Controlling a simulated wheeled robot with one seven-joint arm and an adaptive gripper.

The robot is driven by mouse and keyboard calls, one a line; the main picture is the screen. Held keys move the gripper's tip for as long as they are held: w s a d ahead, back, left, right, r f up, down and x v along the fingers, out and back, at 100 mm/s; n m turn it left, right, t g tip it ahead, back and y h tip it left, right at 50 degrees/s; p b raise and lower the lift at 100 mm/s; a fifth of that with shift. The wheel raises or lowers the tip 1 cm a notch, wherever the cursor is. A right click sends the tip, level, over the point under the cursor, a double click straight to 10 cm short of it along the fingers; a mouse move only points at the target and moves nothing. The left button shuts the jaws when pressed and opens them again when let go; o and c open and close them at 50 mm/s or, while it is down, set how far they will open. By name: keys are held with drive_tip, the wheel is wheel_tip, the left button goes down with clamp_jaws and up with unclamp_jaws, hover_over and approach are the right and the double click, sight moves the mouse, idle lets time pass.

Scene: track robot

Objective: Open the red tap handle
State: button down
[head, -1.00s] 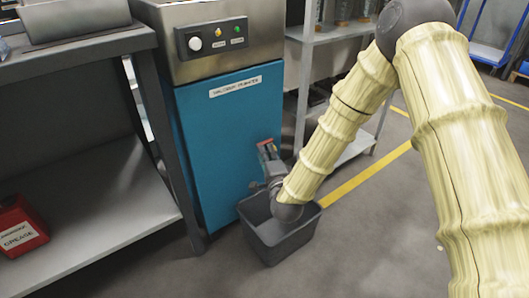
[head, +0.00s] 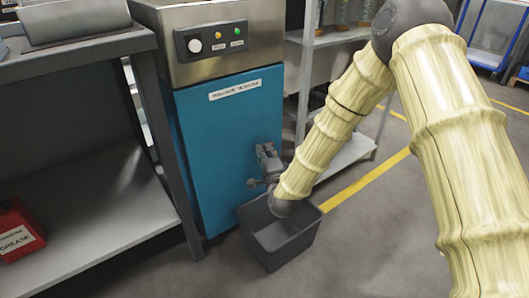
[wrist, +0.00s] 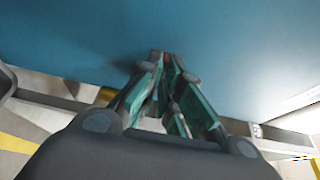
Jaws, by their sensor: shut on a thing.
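The red tap handle shows only as a small red bit (wrist: 167,57) between my fingertips in the wrist view. The rest of it is hidden by the fingers, and no red of it shows in the head view. My gripper (wrist: 164,66) is shut on the handle, close against the blue front of the machine. In the head view my gripper (head: 265,158) is at the lower right of the blue cabinet (head: 220,150). The tap body cannot be told apart from the gripper there.
A dark grey bin (head: 280,247) stands on the floor below my gripper. A metal workbench (head: 90,215) with a red grease container (head: 16,230) is at the left. A grey shelf rack (head: 345,155) stands behind my arm. Floor is clear at the front right.

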sight(275, 152)
drive_tip(key=shift+d, duration=0.1)
drive_tip(key=d+n+g+y+p, duration=0.1)
drive_tip(key=n+g+y+p, duration=0.1)
drive_tip(key=y, duration=0.1)
drive_tip(key=d+n+g+y+p, duration=0.1)
drive_tip(key=n+g+y+p, duration=0.1)
drive_tip(key=n+y, duration=0.1)
drive_tip(key=d+n+g+y+p, duration=0.1)
drive_tip(key=n+g+y+p, duration=0.1)
drive_tip(key=y+p, duration=0.1)
drive_tip(key=shift+s+d+r+y, duration=0.1)
drive_tip(key=shift+s+r+y, duration=0.1)
drive_tip(key=shift+y, duration=0.1)
drive_tip(key=shift+w+d+f+n+g+y+p, duration=0.1)
drive_tip(key=shift+w+d+n+g+y+p, duration=0.3)
drive_tip(key=shift+n+g, duration=1.2)
drive_tip(key=shift+w+d+f+n+g+y+p, duration=0.1)
drive_tip(key=shift+d+n+g+y+p, duration=0.6)
drive_tip(key=shift+g, duration=1.35)
drive_tip(key=shift+w+d+n+g+y+p, duration=0.25)
drive_tip(key=shift+n+g+y+p, duration=0.6)
drive_tip(key=shift+n+g, duration=0.95)
drive_tip(key=shift+g, duration=0.25)
drive_tip(key=c, duration=1.9)
unclamp_jaws()
